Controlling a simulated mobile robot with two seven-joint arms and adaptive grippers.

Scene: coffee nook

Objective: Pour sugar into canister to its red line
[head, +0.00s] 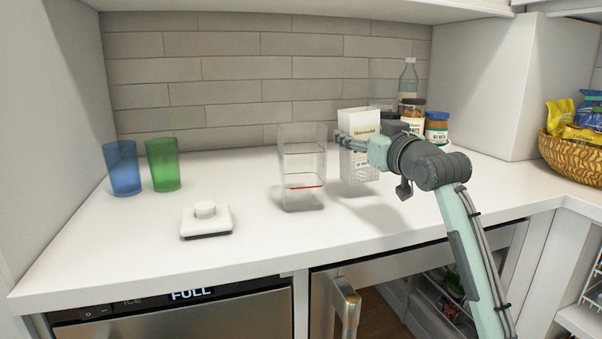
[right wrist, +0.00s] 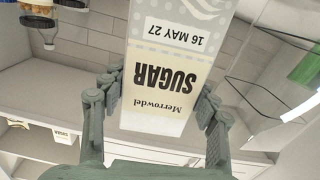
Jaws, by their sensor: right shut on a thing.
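The clear canister (head: 303,165) stands open on the counter, with a red line (head: 305,187) low on its wall. I see no sugar in it. My right gripper (head: 354,143) is shut on the white and beige sugar carton (head: 358,120), just right of the canister. The carton looks upright in the head view; whether its base touches the counter is unclear. In the right wrist view the carton (right wrist: 165,70) sits between both fingers, its "SUGAR" label upside down. The canister's clear wall (right wrist: 262,62) shows beside it. My left gripper is not in view.
A white lid with a knob (head: 206,219) lies in front on the counter (head: 120,245). Blue (head: 123,168) and green (head: 164,165) cups stand left. Jars (head: 437,127) and a bottle (head: 408,78) stand behind the arm. A snack basket (head: 570,157) is far right.

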